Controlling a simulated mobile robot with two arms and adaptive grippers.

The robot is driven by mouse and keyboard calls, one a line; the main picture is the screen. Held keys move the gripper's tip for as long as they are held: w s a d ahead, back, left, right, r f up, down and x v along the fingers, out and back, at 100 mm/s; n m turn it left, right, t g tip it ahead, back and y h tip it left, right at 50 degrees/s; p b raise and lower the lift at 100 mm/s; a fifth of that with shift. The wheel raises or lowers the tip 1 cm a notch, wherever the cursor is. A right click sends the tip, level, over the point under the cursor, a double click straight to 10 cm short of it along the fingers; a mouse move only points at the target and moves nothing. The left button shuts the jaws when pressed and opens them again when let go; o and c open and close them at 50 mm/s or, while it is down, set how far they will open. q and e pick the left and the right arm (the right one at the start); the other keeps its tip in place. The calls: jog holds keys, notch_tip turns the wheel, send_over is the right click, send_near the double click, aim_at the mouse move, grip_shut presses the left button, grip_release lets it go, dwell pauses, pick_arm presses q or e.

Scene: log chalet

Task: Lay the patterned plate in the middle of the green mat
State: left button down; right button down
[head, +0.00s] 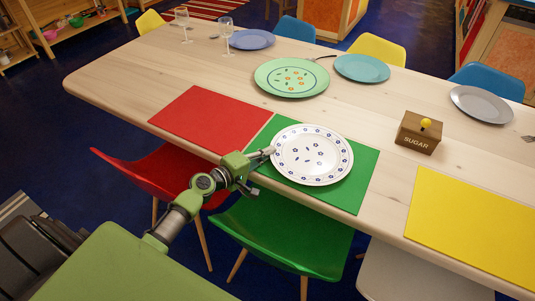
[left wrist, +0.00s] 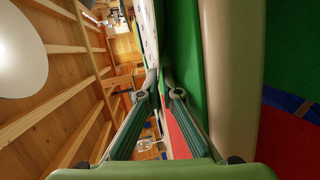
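The patterned plate (head: 312,155), white with blue marks around its rim and in its centre, is over the green mat (head: 348,195), close to its middle. It looks about level; I cannot tell whether it touches the mat. My left gripper (head: 270,152) reaches in from the left and its fingers are closed around the plate's near-left rim. In the left wrist view the gripper's fingertips (left wrist: 160,75) come together at the plate's edge (left wrist: 149,35), with the green mat (left wrist: 182,40) beside it. My right gripper is not in view.
A red mat (head: 210,119) lies left of the green one, a yellow mat (head: 475,230) to the right. A sugar box (head: 418,135) stands right of the plate. A green patterned plate (head: 291,77) and a teal plate (head: 361,68) lie behind. Chairs line the near edge.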

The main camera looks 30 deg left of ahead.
pick_arm(q)
jog(key=c, duration=2.5)
grip_release()
jog(key=shift+c, duration=0.2)
jog(key=shift+s, duration=0.2)
jog(key=shift+s+a, duration=0.1)
jog(key=shift+s, duration=0.15)
jog(key=b+v, duration=0.1)
jog(key=v, duration=1)
jog(key=shift+r+b, duration=0.25)
jog(key=shift+b, duration=0.05)
